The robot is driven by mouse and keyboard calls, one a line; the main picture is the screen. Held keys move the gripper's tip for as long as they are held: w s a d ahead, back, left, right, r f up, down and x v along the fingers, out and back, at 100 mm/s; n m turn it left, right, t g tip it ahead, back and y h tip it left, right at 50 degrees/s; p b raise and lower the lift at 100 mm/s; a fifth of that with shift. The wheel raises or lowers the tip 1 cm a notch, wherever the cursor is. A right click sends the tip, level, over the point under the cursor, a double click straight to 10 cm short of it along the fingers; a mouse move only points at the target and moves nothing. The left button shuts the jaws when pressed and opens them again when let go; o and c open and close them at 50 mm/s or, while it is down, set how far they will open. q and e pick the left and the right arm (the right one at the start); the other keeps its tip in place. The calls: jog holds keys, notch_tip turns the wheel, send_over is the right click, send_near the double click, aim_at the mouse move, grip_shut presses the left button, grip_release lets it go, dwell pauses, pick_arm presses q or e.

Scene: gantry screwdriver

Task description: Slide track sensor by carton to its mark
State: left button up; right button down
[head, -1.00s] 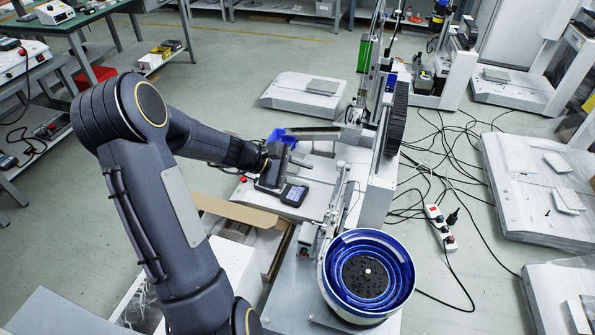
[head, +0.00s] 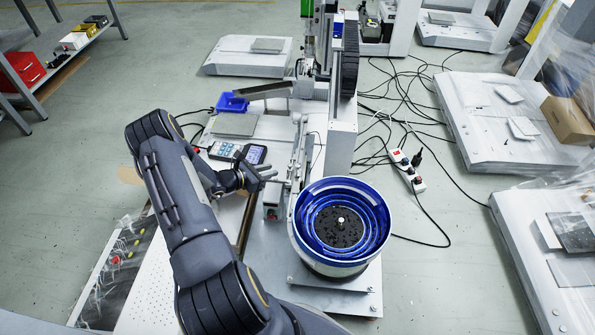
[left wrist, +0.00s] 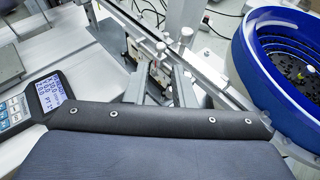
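The metal feeder track (head: 301,150) runs from the blue bowl feeder toward the gantry in the head view. It crosses the left wrist view as a slanted rail (left wrist: 215,72). Small metal brackets (left wrist: 153,50) sit on its near side; I cannot tell which one is the sensor, and no mark can be made out. My left gripper (head: 272,176) is beside the track, its two fingers apart and empty. In the left wrist view the fingers (left wrist: 158,82) point at the brackets, which show beyond and between them. My right gripper is not in view.
The blue bowl feeder (head: 342,222) stands close to the right of my left gripper. A handheld display unit (head: 252,154) lies just behind the gripper. A blue tray (head: 231,103) is farther back. Cables and a power strip (head: 407,170) lie on the floor at right.

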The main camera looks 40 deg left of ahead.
aim_at(289, 165)
pick_arm(q)
jog(key=b+x, duration=0.2)
jog(key=x, duration=0.5)
jog(key=shift+w+d+r, duration=0.1)
jog(key=shift+w, duration=0.1)
grip_shut()
